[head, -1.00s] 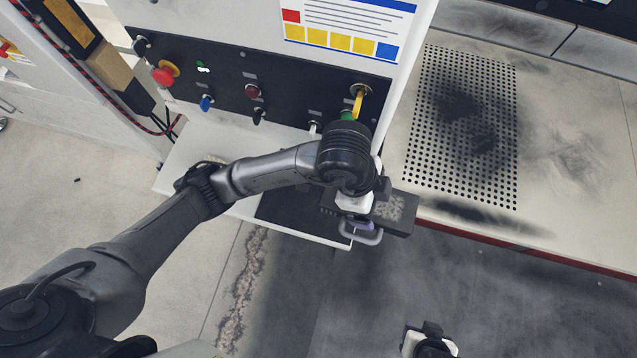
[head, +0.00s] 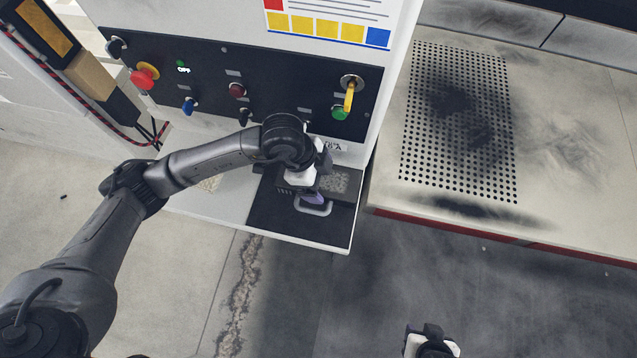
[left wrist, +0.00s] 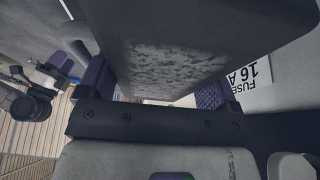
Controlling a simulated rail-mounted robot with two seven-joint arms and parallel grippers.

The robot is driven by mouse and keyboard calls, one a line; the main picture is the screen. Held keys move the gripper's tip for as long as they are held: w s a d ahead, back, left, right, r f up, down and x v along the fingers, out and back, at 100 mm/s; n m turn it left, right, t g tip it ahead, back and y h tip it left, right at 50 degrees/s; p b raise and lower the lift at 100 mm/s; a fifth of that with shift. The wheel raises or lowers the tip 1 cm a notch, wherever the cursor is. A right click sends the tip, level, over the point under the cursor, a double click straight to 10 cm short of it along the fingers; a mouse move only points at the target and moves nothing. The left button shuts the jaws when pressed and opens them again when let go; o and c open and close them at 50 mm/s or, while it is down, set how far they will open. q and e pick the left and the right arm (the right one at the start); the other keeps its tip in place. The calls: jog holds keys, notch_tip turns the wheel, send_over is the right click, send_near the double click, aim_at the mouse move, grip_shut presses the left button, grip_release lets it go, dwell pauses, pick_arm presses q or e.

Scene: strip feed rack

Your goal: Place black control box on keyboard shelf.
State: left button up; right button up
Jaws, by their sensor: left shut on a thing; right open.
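The black control box (head: 342,182), dark with a speckled grey patch, is at the right part of the keyboard shelf (head: 228,208), over its black mat (head: 275,222). My left gripper (head: 312,196) is shut on the box's handle side, and a pale loop handle shows just below it. In the left wrist view the box (left wrist: 190,35) fills the top between the purple fingers. I cannot tell whether the box touches the mat. My right gripper (head: 432,345) shows only at the bottom edge, open and empty, away from the shelf.
The control panel (head: 215,100) with knobs, a red stop button (head: 143,76) and a yellow key (head: 349,95) rises behind the shelf. The shelf's left part is mostly clear.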

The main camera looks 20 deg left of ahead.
pick_arm(q)
jog(key=shift+f+b, duration=0.45)
jog(key=shift+f, duration=1.55)
jog(key=shift+f, duration=0.3)
jog(key=o, duration=0.9)
jog(key=shift+o, duration=0.2)
jog(key=shift+r, duration=0.1)
jog(key=shift+r, duration=0.25)
jog(key=a+r, duration=0.2)
jog(key=shift+s+a+r+p, duration=0.1)
jog(key=shift+s+r+p, duration=0.05)
jog(key=shift+r+p, duration=0.2)
jog(key=a, duration=0.3)
jog(key=s+a, duration=0.1)
jog(key=a, duration=0.3)
jog(key=s+a, duration=0.1)
jog(key=a, duration=0.2)
jog(key=shift+a, duration=0.4)
